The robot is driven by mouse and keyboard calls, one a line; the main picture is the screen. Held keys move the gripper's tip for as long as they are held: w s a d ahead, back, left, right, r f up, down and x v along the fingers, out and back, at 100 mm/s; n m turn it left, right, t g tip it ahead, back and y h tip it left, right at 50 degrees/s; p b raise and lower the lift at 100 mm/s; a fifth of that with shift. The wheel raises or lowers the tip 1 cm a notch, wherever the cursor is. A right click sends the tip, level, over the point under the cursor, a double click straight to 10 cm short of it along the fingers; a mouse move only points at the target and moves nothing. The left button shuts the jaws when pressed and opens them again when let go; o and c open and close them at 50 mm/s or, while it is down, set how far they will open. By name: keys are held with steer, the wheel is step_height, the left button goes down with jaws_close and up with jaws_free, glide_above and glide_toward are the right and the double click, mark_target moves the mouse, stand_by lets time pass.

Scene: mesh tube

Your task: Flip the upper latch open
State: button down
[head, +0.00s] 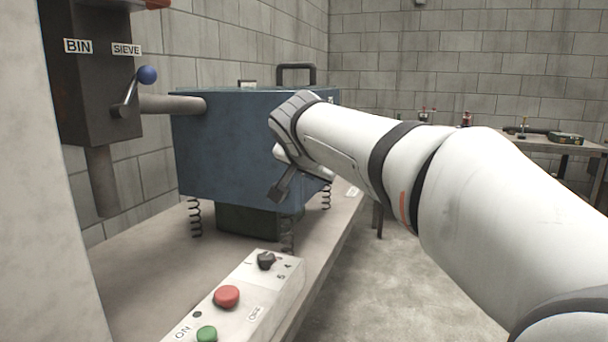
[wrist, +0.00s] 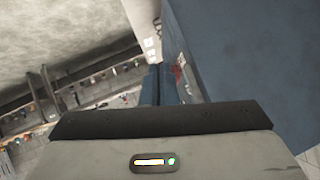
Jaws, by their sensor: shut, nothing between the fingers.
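The blue box (head: 225,150) sits on springs on the bench, with a black handle (head: 296,68) on top. It also fills the right of the wrist view (wrist: 250,50). I cannot make out the upper latch in either view; the box's right side is mostly hidden behind my arm in the head view. A small red mark (wrist: 178,72) shows on a narrow side face in the wrist view, too small to identify. My gripper (head: 281,188) is shut and empty, in front of the box's right part in the head view. I cannot tell whether it touches the box.
A control panel (head: 250,290) with red and green buttons and a black knob stands on the bench in front. A dark unit (head: 95,95) labelled BIN and SIEVE has a blue-knobbed lever (head: 147,76) and a pipe to the box. Open floor lies right of the bench.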

steer(key=shift+w+d+f, duration=0.1)
stand_by(0.7)
steer(key=s+a, duration=0.1)
steer(key=s, duration=1.2)
steer(key=shift+a+f+p, duration=0.2)
steer(key=shift+a+p, duration=0.1)
steer(key=shift+a, duration=0.1)
steer(key=s+d+r+n+g+p, duration=0.2)
steer(key=s+d+p, duration=0.5)
steer(key=p, duration=0.9)
steer(key=s+d+r+n+g+y+p, duration=0.1)
steer(key=s+d+r+n+g+p, duration=0.2)
steer(key=p, duration=1.4)
steer(key=s+d+n+g, duration=0.1)
steer(key=s+d+g, duration=0.2)
steer(key=s, duration=0.3)
steer(key=shift+s+d+r+p, duration=0.15)
steer(key=shift+s+d+p, duration=0.15)
steer(key=shift+d, duration=0.05)
